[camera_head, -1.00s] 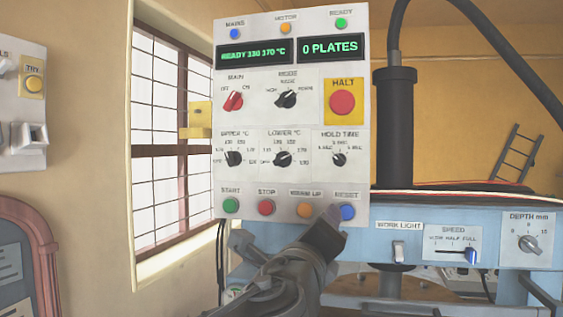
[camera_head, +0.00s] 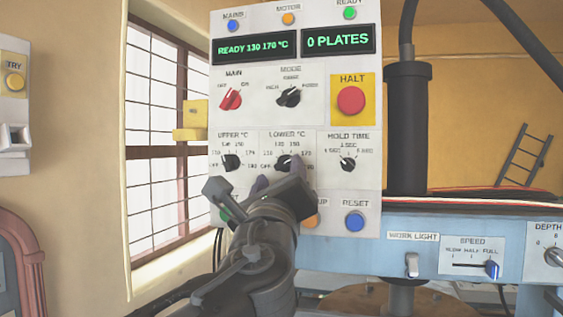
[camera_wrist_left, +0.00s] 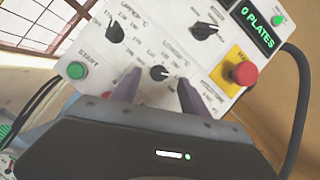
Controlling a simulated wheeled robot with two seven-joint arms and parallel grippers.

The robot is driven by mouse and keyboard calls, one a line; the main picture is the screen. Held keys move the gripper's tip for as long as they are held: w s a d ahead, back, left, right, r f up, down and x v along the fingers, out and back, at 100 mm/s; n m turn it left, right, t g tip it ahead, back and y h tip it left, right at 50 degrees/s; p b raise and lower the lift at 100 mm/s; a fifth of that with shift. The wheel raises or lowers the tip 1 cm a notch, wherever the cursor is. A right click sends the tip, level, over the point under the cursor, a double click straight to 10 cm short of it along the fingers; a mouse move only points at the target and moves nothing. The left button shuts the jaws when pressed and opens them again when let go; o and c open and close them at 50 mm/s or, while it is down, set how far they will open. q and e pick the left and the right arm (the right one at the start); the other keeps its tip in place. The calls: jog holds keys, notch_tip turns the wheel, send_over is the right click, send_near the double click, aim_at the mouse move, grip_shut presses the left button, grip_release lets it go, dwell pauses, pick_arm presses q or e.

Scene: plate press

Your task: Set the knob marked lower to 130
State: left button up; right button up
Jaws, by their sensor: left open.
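The knob marked LOWER °C (camera_head: 284,163) is a small black dial on the white control panel, right of the UPPER °C knob (camera_head: 231,162). Its pointer seems to lean to the upper right, but its lower part is close behind my fingers. The display (camera_head: 254,46) reads READY 130 170 °C. My left gripper (camera_head: 280,176) is open in front of the panel, just below the LOWER knob. In the left wrist view the LOWER knob (camera_wrist_left: 158,72) shows between the two open fingers (camera_wrist_left: 160,80); I cannot tell whether they touch it. My right gripper is out of view.
The HOLD TIME knob (camera_head: 348,164) is close on the right. The red HALT button (camera_head: 351,100) is above it. Below are the blue RESET button (camera_head: 355,221) and other buttons partly hidden by my arm. A yellow bracket (camera_head: 194,115) sticks out at the panel's left edge.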

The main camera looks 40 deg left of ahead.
aim_at(282, 164)
pick_arm(q)
jog(key=shift+p+x, duration=0.55)
jog(key=shift+x, duration=1.85)
jog(key=shift+c, duration=0.3)
grip_shut()
